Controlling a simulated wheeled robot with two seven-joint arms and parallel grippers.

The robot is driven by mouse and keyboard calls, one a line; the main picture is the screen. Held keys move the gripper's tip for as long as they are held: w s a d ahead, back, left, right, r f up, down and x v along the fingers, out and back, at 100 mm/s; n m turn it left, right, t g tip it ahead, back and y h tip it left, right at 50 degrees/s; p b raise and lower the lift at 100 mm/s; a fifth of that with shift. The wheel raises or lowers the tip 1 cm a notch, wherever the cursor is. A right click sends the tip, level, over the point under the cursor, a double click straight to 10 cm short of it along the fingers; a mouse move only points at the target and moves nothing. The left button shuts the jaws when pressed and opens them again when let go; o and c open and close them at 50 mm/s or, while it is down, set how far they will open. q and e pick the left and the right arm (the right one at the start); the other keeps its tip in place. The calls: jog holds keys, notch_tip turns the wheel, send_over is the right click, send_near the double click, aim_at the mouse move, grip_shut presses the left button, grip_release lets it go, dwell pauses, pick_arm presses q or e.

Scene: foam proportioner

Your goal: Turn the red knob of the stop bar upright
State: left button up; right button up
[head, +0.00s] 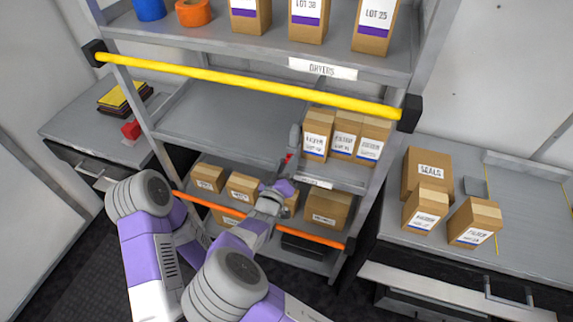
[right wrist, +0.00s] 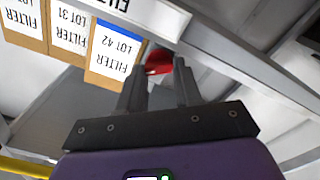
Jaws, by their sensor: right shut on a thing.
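The red knob (head: 289,157) shows as a small patch at the front edge of the middle shelf, partly hidden by my gripper. A grey upright piece (head: 294,137) rises just above it; I cannot tell whether it belongs to the stop bar. My right gripper (head: 287,170) reaches up from below to the knob. In the right wrist view, the red knob (right wrist: 158,60) sits between the fingertips of my right gripper (right wrist: 160,75), which is shut on it. The knob's exact tilt is hard to tell. My left gripper is not in view.
Filter boxes (head: 346,136) stand close right of the knob. A yellow bar (head: 240,82) crosses above and an orange bar (head: 320,239) below. Boxes (head: 242,186) fill the lower shelf. The middle shelf's left part (head: 215,115) is clear. Side counters flank the rack.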

jog(key=o, duration=1.1)
jog(key=shift+c, duration=0.2)
jog(key=s+a+m+b, duration=0.2)
jog(key=s+m+b, duration=0.5)
jog(key=s, duration=0.1)
jog(key=w+d+f+n+g, duration=0.1)
jog(key=d+f+g, duration=0.1)
jog(key=d+f, duration=0.35)
jog(key=w+d+f+g, duration=0.1)
jog(key=d+f+g, duration=0.1)
jog(key=f, duration=0.6)
jog(key=s+d+f+g+y, duration=0.1)
jog(key=s+d+f+g, duration=0.2)
jog(key=f, duration=0.3)
jog(key=s+d+f+g+y, duration=0.1)
jog(key=s+d+f+g, duration=0.1)
jog(key=f, duration=0.5)
jog(key=shift+s+d+n+g+p, duration=0.35)
jog(key=shift+s+d+n+g, duration=0.05)
jog(key=shift+d, duration=0.4)
